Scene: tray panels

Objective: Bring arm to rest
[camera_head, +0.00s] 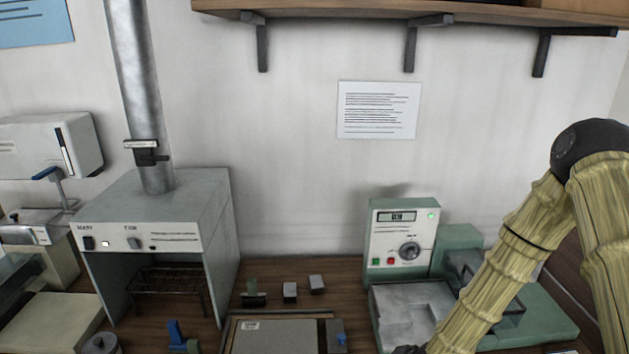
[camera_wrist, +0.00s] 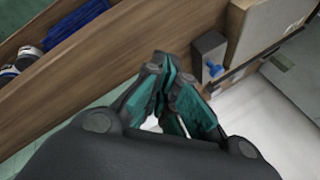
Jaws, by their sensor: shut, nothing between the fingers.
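My gripper (camera_wrist: 168,112) shows in the wrist view, with dark links and teal finger pads. Its fingers are drawn together and hold nothing. Below and beyond it are a wooden board or panel edge (camera_wrist: 95,85) and a pale surface (camera_wrist: 262,125); I cannot tell its distance from them. In the head view my arm, in a ribbed yellowish cover, comes down from the right edge toward the bench. Its lower end leaves the picture at the bottom, so the fingers cannot be made out there.
A green machine with a dial (camera_head: 402,240) stands right of centre, close to my arm. A grey hooded box (camera_head: 165,225) with a metal duct (camera_head: 138,95) stands left. A flat tray-like panel (camera_head: 275,336) and small blocks (camera_head: 290,291) lie between. A shelf (camera_head: 400,12) runs above.

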